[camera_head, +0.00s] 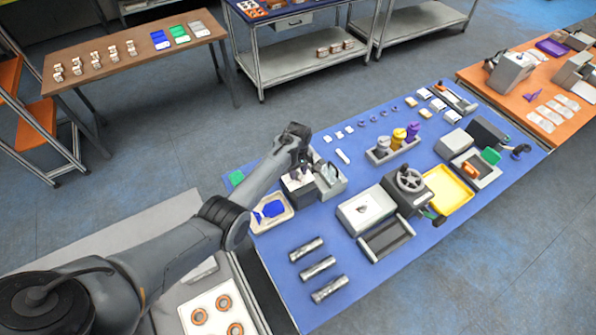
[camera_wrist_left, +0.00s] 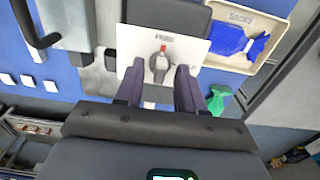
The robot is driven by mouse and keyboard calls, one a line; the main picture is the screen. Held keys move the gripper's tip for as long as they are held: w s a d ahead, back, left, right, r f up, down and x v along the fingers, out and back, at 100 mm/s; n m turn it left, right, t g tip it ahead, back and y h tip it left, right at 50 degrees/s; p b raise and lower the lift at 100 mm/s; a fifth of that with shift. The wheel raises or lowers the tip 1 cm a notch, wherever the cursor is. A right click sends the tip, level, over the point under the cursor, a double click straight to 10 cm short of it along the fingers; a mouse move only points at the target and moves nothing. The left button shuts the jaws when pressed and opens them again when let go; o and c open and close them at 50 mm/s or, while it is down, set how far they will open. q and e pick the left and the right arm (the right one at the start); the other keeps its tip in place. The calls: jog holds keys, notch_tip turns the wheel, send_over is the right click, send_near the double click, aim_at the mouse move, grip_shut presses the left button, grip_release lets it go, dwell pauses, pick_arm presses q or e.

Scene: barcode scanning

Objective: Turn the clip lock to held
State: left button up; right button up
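The clip lock (camera_wrist_left: 159,66) is a grey knob with a red mark at its upper end, on a white plate (camera_wrist_left: 191,52) in the left wrist view. A short label sits above the knob, too small to read surely. My left gripper (camera_wrist_left: 160,72) is open, one dark finger on each side of the knob, with gaps visible between fingers and knob. Whether they touch it at depth cannot be told. In the head view my left gripper (camera_head: 300,166) hangs over the white-topped fixture (camera_head: 298,184) and mostly hides the knob. My right gripper is not in view.
A cream tray (camera_head: 287,219) with blue sacks stands beside the fixture. A grey box-like device (camera_head: 330,180) stands close on its other side. A green item (camera_wrist_left: 218,98) lies near the fingers. Metal cylinders (camera_head: 318,270) lie at the front; blue table around them is clear.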

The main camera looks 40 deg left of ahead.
pick_arm(q)
grip_shut()
jog(key=shift+m, duration=0.3)
jog(key=m+p, duration=0.1)
jog(key=m, duration=0.1)
jog(key=shift+m, duration=0.3)
jog(key=m, duration=0.3)
jog(key=shift+m+p, duration=0.3)
jog(key=m, duration=0.5)
jog(key=shift+m, duration=0.3)
jog(key=m, duration=0.5)
jog(key=shift+m, duration=0.3)
